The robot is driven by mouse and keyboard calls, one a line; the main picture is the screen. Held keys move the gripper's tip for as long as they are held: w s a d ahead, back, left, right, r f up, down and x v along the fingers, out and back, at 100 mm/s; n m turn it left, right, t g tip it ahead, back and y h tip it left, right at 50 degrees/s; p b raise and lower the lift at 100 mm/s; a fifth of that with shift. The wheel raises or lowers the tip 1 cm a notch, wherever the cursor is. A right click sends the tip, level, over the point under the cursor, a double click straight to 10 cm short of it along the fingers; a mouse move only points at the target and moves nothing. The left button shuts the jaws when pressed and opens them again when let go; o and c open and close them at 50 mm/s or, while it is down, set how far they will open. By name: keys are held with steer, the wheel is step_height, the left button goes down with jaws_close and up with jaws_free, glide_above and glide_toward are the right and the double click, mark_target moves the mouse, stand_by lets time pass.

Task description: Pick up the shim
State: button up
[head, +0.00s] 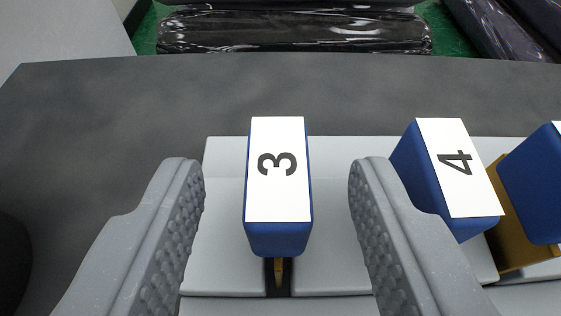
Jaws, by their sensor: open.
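Several blue blocks with white numbered tops stand in a row on a light grey holder; none is named as the shim, and block 3 is the one between my fingers. Block 3 (278,238) stands upright in the holder (222,240), with a thin brown piece (279,270) below it in a dark slot. Block 4 (412,165) is to the right, partly behind my right finger. My gripper (276,185) is open, with one textured grey finger on each side of block 3. A gap shows on both sides, so neither finger touches it.
Another blue block (535,185) is cut off at the right edge, by a brown piece (518,240). The dark grey table (110,130) is clear at left and behind. Black wrapped rolls (295,33) lie beyond its far edge over a green floor.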

steer(key=shift+x, duration=1.45)
steer(key=shift+s, duration=0.1)
jaws_close()
